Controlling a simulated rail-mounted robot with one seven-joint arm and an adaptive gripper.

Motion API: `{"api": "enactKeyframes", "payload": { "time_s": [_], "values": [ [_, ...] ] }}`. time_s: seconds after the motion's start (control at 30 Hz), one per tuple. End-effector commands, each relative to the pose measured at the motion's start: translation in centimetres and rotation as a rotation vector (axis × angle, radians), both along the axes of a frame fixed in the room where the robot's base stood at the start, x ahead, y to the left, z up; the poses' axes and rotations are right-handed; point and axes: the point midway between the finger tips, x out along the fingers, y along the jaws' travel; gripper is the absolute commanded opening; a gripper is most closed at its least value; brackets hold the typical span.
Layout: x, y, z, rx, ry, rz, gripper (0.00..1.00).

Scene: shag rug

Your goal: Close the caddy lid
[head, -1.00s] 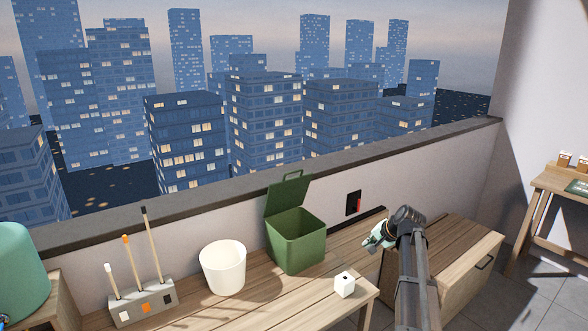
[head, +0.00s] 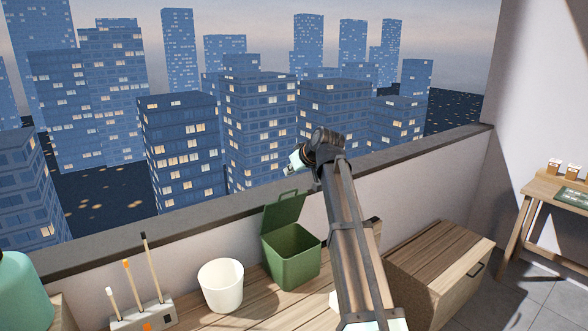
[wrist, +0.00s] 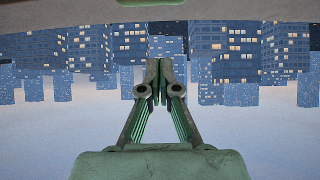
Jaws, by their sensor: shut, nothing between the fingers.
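The green caddy (head: 298,268) stands on the wooden bench against the parapet wall. Its lid (head: 284,213) is open, standing up at the back and tilted, with a loop handle on its top edge. My gripper (head: 295,160) is above and slightly right of the lid, at about the height of the parapet top or higher in the head view. It is apart from the lid. In the wrist view the fingers (wrist: 166,75) are together and empty. A small green edge shows at the top of the wrist view; I cannot tell what it belongs to.
A white bucket (head: 221,289) stands left of the caddy. A grey holder (head: 150,314) with upright sticks is further left. My arm crosses the bench right of the caddy and mostly hides a white cube. A wooden cabinet (head: 446,262) stands at right.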

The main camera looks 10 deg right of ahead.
Motion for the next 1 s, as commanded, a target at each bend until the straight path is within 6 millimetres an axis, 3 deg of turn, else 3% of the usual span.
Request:
{"api": "enactKeyframes", "payload": {
  "time_s": [0.33,0.43,0.6,1.0],
  "values": [
    [4.9,2.1,-4.1,0.001,0.004,0.000,0.00],
    [3.1,1.5,-4.9,0.000,0.001,-0.002,0.00],
    [1.9,0.9,-5.9,0.002,0.001,-0.003,0.00],
    [1.6,0.7,-6.3,0.002,0.000,-0.001,0.00]
  ]
}}
